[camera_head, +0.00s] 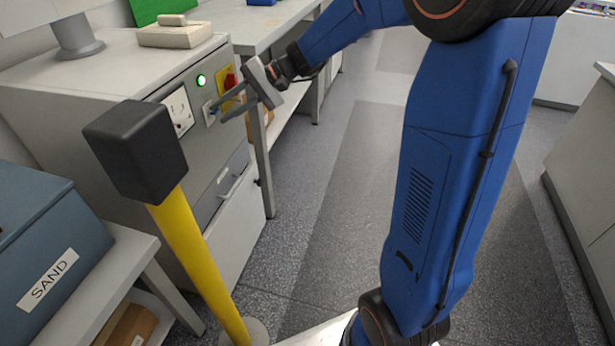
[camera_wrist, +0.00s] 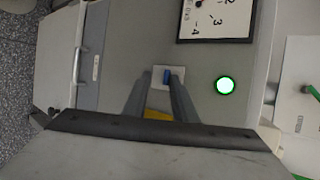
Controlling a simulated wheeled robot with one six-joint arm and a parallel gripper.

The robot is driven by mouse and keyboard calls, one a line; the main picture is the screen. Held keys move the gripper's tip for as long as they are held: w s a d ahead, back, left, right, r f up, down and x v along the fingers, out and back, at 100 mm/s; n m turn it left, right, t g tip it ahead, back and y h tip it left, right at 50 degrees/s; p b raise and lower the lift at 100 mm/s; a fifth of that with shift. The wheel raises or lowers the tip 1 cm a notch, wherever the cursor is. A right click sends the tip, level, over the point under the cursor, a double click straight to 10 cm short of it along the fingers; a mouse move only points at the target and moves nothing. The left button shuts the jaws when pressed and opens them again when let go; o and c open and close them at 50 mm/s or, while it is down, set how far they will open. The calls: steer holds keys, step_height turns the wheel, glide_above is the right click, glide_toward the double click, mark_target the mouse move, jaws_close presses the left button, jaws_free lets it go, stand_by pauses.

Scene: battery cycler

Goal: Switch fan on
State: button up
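A round green lamp (camera_head: 201,80) is lit on the panel and also shows in the wrist view (camera_wrist: 226,85). The switch's on or off position is unclear.
A dial meter (camera_head: 179,111) and a red knob on a yellow plate (camera_head: 229,78) are near the switch. A yellow post with a black head (camera_head: 137,150) stands in front of the cabinet. A blue-grey SAND box (camera_head: 45,245) is at left. Open floor (camera_head: 330,220) lies right.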

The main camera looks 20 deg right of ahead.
step_height(320, 180, down, 2)
steer(key=t+y, duration=0.1)
steer(key=y, duration=0.1)
steer(key=n+t+y, duration=0.1)
steer(key=y, duration=0.1)
steer(key=shift+d+f+n+y, duration=0.15)
steer(key=shift+f+n+y, duration=0.05)
steer(key=shift+n+y, duration=0.1)
steer(key=v, duration=1.7)
steer(key=s+a+f+n+g+h, duration=0.1)
steer(key=s+h, duration=0.3)
steer(key=s, duration=0.7)
steer(key=s+a+f+n+g+h, duration=0.1)
steer(key=s+a+f+g+h, duration=0.2)
steer(key=s, duration=0.8)
steer(key=shift+s+a+f+n+h, duration=0.4)
steer(key=shift+a+h, duration=0.05)
steer(key=shift+h, duration=0.85)
